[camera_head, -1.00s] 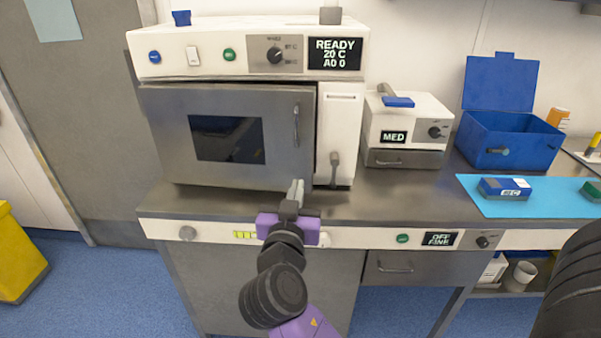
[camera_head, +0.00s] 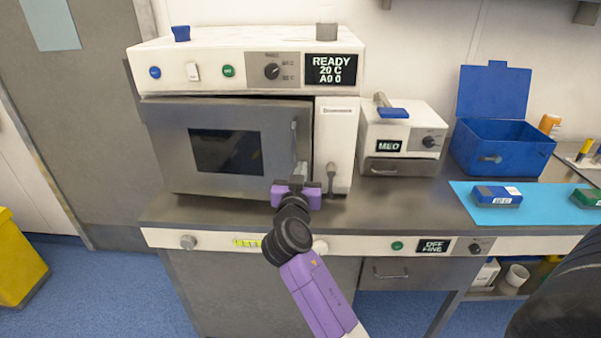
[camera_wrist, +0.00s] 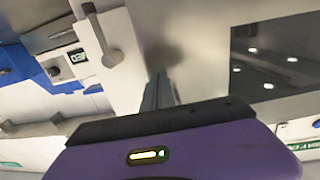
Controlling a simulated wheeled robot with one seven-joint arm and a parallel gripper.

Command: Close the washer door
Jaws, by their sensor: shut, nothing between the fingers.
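The washer (camera_head: 240,45) is the large white machine on the left of the steel counter. Its grey door (camera_head: 170,150) has a dark window and a vertical handle near its right edge. The door stands almost flush, with a dark narrow gap along its right and top edges, so it looks slightly ajar. My gripper (camera_head: 301,172) is shut and empty in front of the door's lower right part. In the wrist view, my gripper's fingers (camera_wrist: 158,92) point at the door's bare metal (camera_wrist: 205,45), beside the window. I cannot tell whether they touch it.
A lever handle (camera_head: 332,178) hangs on the white panel right of the door. A small white device (camera_head: 400,140), an open blue box (camera_head: 500,145) and a blue mat (camera_head: 475,215) with small blocks lie farther right.

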